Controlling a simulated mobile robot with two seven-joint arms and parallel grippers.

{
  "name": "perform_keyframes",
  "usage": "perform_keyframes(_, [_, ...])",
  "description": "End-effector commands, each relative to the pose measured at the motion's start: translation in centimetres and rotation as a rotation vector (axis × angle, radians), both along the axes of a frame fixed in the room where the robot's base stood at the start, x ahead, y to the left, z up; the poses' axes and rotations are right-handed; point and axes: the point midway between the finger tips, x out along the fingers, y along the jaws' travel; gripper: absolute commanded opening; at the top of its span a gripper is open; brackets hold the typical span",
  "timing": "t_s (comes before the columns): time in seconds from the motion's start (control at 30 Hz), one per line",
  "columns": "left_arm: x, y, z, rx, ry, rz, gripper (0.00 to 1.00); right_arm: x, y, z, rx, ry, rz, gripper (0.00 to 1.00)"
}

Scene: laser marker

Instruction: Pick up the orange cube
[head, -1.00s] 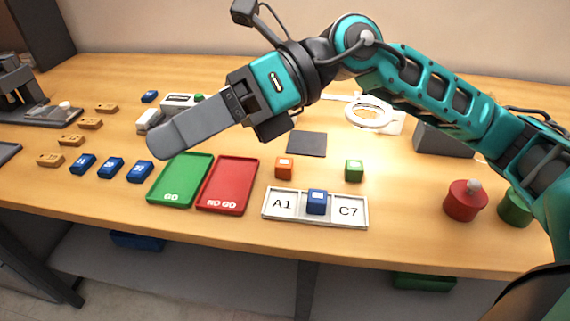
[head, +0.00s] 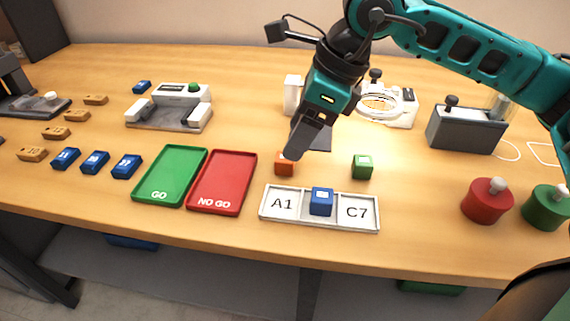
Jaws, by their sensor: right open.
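The orange cube (head: 284,169) sits on the wooden table just behind the A1 end of the white labelled tray (head: 268,216). My right gripper (head: 297,150) hangs over and just behind the cube, pointing down, its fingertip overlapping the cube's upper edge in the picture. It is open and holds nothing. I cannot tell whether a finger touches the cube. The far finger is largely hidden. My left gripper is not in view.
A green cube (head: 362,167) stands to the right of the orange cube. A blue cube (head: 321,202) sits in the tray's middle. The red NO GO tray (head: 222,182) and green GO tray (head: 170,176) lie left. Red (head: 487,201) and green (head: 546,207) knobbed pots stand right.

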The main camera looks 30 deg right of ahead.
Motion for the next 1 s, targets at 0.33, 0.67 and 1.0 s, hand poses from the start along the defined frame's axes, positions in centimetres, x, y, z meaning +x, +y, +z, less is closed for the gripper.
perform_keyframes(0.33, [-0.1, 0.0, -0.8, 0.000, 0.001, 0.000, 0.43, 1.2, 0.4, -4.0, 0.000, 0.003, 0.001, 0.64])
perform_keyframes(0.67, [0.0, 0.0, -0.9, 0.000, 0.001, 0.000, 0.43, 1.7, 1.0, -5.4, 0.003, 0.001, 0.002, 0.64])
perform_keyframes(1.0, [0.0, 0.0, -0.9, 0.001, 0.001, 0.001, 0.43, 1.6, 1.0, -5.4, 0.002, 0.001, 0.002, 0.39])
